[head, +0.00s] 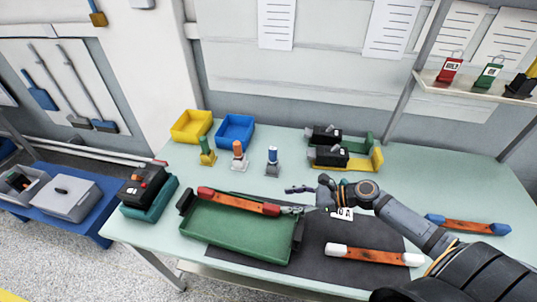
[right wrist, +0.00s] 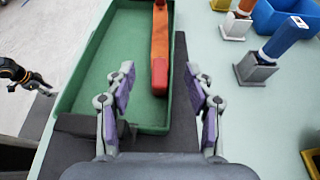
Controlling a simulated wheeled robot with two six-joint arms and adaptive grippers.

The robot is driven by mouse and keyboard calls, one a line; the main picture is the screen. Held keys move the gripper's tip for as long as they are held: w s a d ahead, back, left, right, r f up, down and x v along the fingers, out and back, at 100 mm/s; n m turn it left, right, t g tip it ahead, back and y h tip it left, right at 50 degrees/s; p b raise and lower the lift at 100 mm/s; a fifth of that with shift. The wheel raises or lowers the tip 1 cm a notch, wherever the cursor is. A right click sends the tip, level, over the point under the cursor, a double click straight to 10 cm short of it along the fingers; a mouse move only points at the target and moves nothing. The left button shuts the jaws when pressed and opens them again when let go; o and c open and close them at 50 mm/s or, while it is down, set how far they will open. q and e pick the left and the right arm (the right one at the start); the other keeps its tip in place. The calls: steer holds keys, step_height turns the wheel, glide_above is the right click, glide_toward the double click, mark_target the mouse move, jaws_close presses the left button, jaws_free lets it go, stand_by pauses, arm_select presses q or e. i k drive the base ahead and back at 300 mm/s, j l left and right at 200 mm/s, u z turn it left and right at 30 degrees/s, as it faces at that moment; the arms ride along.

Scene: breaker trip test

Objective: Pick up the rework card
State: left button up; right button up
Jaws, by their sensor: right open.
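A small white card with black print (head: 343,214) lies on the dark mat, partly hidden by my right arm; I cannot tell whether it is the rework card. My right gripper (head: 289,200) is open and empty. It is above the right rim of the green tray (head: 235,240), close to the red end of an orange bar (head: 240,202). In the right wrist view the open fingers (right wrist: 160,88) stand on either side of that red end, with nothing between the pads. My left gripper (right wrist: 36,84) shows small at the left of the right wrist view, off the table.
A second orange bar with white ends (head: 375,256) lies on the mat (head: 330,262); a blue-ended one (head: 468,226) lies at right. Breaker stands (head: 325,137), lever stands (head: 272,162) and yellow (head: 191,126) and blue (head: 235,131) bins are behind. A black device (head: 145,187) is at left.

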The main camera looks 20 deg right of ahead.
mark_target(346, 214)
steer(key=k+j, duration=1.05)
steer(key=k, duration=0.25)
